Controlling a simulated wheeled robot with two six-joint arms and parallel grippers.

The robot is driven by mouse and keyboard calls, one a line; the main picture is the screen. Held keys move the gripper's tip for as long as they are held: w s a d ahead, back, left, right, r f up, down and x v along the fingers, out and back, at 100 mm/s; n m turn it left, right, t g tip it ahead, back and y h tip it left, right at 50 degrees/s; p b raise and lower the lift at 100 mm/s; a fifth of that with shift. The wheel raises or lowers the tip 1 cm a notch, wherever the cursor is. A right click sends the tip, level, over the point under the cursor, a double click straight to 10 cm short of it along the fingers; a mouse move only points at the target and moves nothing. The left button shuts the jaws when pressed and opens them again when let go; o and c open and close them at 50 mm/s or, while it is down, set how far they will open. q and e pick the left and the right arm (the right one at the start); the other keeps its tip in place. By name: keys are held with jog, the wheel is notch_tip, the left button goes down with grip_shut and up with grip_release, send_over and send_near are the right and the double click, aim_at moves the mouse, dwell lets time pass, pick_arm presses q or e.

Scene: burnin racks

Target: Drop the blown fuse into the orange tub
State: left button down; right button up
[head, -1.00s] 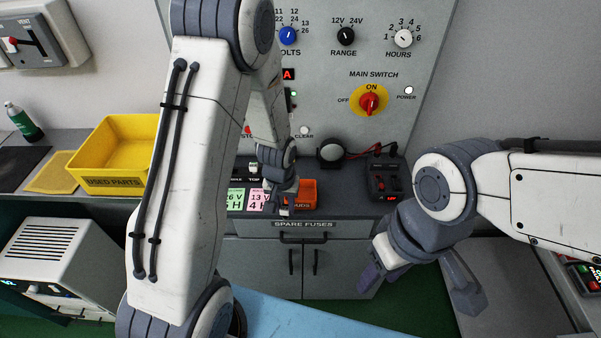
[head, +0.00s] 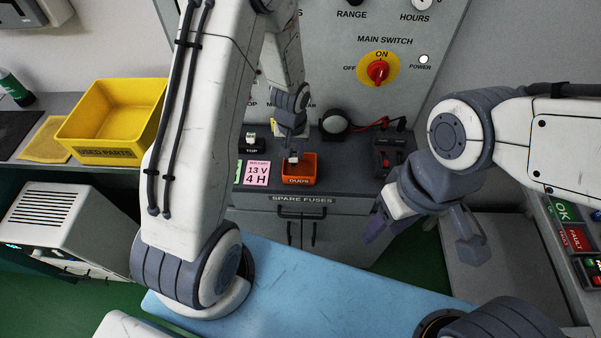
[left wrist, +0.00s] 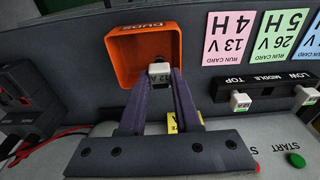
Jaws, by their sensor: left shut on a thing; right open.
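The orange tub (head: 300,180), with lettering on its front, stands on the bench below the grey panel; it also shows in the left wrist view (left wrist: 117,58). My left gripper (head: 292,158) is at the tub, its fingertips over the tub's opening. In the left wrist view my left gripper (left wrist: 160,80) is shut on a small white fuse (left wrist: 160,70) with dark marks, seen against the tub's inside. I cannot tell how deep the fuse sits. My right gripper (head: 420,232) is open and empty, in front of the bench at the right.
A pink run card (head: 257,173) is left of the tub. White fuses sit in a black holder (left wrist: 265,92). A black instrument (head: 388,155) with red leads is at the right. The yellow used-parts bin (head: 112,110) stands further left. A spare-fuses drawer (head: 305,200) is below.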

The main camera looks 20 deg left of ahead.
pick_arm(q)
jog(key=shift+d+f, duration=0.1)
jog(key=shift+f, duration=0.15)
jog(key=c, duration=0.5)
grip_release()
jog(key=shift+c, duration=0.2)
notch_tip(320, 180, up, 10)
jog(key=s+b, duration=0.1)
jog(key=shift+s+d+r, duration=0.15)
jog(key=shift+d+r, duration=0.05)
jog(key=s+d+r+m, duration=0.3)
jog(key=s+d, duration=0.1)
jog(key=s, duration=0.3)
jog(key=s+d+r+m+g+h, duration=0.1)
jog(key=s+d+r+m, duration=0.2)
jog(key=s, duration=0.5)
jog(key=s+d+r+m, duration=0.2)
jog(key=s+d+m, duration=0.2)
jog(key=s+d, duration=0.2)
jog(key=shift+s+d+r+m, duration=0.3)
jog(key=shift+s+d+r, duration=0.1)
jog(key=shift+s, duration=0.35)
